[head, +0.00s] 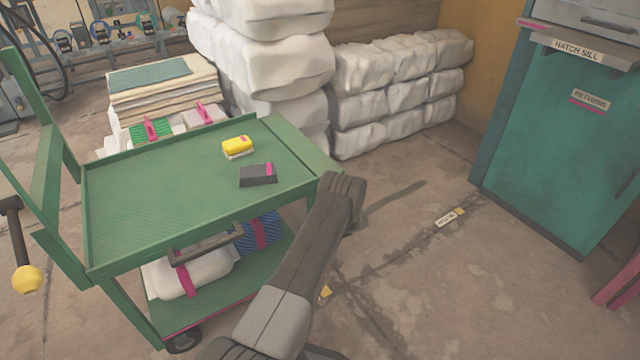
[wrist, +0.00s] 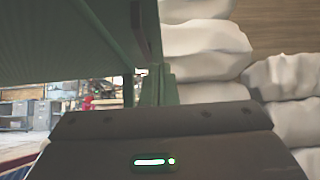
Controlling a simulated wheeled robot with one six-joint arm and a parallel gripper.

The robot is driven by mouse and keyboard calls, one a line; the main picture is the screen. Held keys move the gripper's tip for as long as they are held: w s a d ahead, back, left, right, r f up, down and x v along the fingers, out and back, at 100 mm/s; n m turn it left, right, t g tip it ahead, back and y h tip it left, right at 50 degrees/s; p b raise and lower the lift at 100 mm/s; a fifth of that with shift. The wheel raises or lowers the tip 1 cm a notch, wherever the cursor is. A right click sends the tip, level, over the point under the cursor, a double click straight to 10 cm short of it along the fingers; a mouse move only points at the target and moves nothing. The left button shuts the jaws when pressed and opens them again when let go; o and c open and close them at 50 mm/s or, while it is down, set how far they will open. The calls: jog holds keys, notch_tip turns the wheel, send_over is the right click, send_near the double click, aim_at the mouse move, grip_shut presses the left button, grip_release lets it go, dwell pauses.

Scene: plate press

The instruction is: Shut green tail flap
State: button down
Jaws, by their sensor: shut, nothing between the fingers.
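The green tail flap (head: 295,145) is the panel at the right end of the green cart's top (head: 140,200). It looks about level with the top, beyond a dark seam. My gripper (head: 345,188) is shut and empty, close by the flap's near right corner in the head view; I cannot tell whether they touch. In the wrist view a ribbed green underside (wrist: 60,40) hangs above left, with a green edge piece just ahead of the dark gripper body (wrist: 160,135). The fingertips are hard to make out there.
A yellow-topped block (head: 237,146) and a dark block (head: 258,176) lie on the cart top. White sacks (head: 270,60) are stacked behind. A teal cabinet (head: 560,130) stands right, with open floor (head: 420,270) between.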

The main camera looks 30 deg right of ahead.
aim_at(311, 152)
jog(key=shift+h, duration=0.3)
jog(key=shift+w+a+r+b, duration=0.1)
jog(key=shift+w+r+b, duration=0.25)
jog(key=shift+r, duration=0.75)
jog(key=shift+w+d+r+b, duration=0.15)
jog(key=shift+w+r, duration=0.35)
jog(key=shift+r, duration=0.55)
jog(key=shift+w+a+r+b, duration=0.15)
jog(key=shift+w+r+b, duration=0.2)
jog(key=shift+r, duration=0.75)
jog(key=shift+w+y, duration=0.1)
jog(key=shift+y, duration=0.4)
